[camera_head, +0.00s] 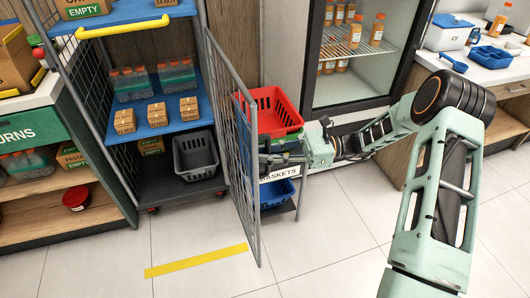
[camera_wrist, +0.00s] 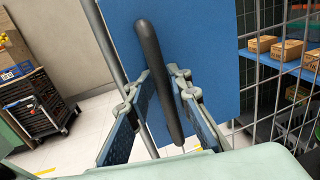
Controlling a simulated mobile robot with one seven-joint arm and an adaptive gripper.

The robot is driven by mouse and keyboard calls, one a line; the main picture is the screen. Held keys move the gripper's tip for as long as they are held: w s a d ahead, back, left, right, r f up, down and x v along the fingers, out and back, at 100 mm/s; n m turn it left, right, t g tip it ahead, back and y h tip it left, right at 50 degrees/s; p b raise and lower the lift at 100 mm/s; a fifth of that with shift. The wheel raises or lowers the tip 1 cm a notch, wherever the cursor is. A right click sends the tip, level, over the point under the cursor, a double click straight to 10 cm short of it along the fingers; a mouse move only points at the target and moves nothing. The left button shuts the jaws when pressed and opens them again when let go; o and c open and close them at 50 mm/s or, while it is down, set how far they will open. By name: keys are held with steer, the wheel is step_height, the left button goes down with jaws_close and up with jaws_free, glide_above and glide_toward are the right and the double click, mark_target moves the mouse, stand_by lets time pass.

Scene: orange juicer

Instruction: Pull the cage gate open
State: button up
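The cage gate (camera_head: 241,205) is a grey wire-mesh door on the right side of the cage trolley. In the head view it stands swung outward, away from the shelves. In the wrist view a blue panel (camera_wrist: 208,60) on the gate carries a long black handle (camera_wrist: 158,70). My gripper (camera_wrist: 165,85) has its two fingers on either side of the handle, with small gaps showing, so it looks open around it. In the head view my gripper (camera_head: 268,158) is at the gate's right side, partly hidden by the mesh.
A stand with a red basket (camera_head: 275,112) and a blue basket (camera_head: 277,193) is close behind the gate and my gripper. A fridge (camera_head: 345,88) with juice bottles stands behind. The tiled floor in front is clear, with a yellow stripe (camera_head: 196,261).

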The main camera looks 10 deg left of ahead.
steer(key=v, duration=1.2)
steer(key=shift+f, duration=0.1)
